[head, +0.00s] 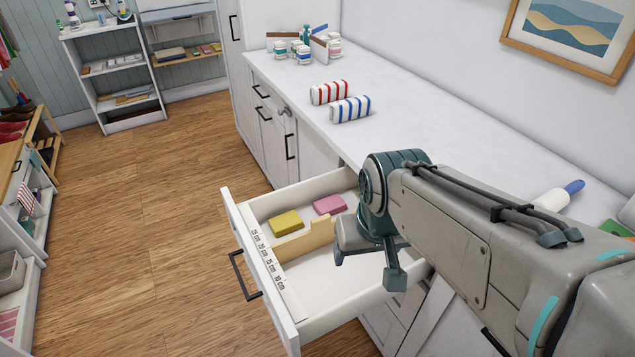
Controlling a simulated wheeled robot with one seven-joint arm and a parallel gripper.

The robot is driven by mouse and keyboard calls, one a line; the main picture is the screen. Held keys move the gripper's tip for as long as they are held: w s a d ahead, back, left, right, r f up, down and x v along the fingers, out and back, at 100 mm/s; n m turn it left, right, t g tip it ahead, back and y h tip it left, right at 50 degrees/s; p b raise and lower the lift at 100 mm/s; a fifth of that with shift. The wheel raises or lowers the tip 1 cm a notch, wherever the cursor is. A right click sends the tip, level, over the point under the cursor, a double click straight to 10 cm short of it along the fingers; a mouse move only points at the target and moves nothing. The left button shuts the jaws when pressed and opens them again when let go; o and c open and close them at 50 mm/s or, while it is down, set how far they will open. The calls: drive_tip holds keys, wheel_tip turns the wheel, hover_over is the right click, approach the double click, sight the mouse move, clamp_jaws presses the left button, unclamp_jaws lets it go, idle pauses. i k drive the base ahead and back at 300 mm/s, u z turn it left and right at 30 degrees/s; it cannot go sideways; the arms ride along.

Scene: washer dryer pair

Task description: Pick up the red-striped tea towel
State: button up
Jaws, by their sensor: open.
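The red-striped tea towel (330,92) is a white roll with red stripes, lying on the white countertop (420,120). A similar blue-striped roll (350,109) lies just in front of it, close beside it. My gripper (368,268) is open and points down over the open drawer, to the right of and nearer than the towels, well apart from them. No object shows between its fingers. Nothing hides the red-striped towel except a little of its near side behind the blue-striped roll.
The open drawer (262,282) juts out below the counter, holding a yellow block (286,222), a pink block (329,205) and a wooden divider. Several small jars (304,52) stand at the counter's far end. A white roller with a blue handle (553,200) lies at right.

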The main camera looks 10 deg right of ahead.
sight(336, 90)
drive_tip(key=u, duration=0.5)
drive_tip(key=k, duration=1.2)
drive_tip(key=u, duration=0.8)
drive_tip(key=i, duration=3.2)
drive_tip(key=z, duration=0.85)
drive_tip(key=i, duration=1.05)
drive_tip(key=z, duration=1.8)
drive_tip(key=i, duration=0.75)
drive_tip(key=z, duration=0.5)
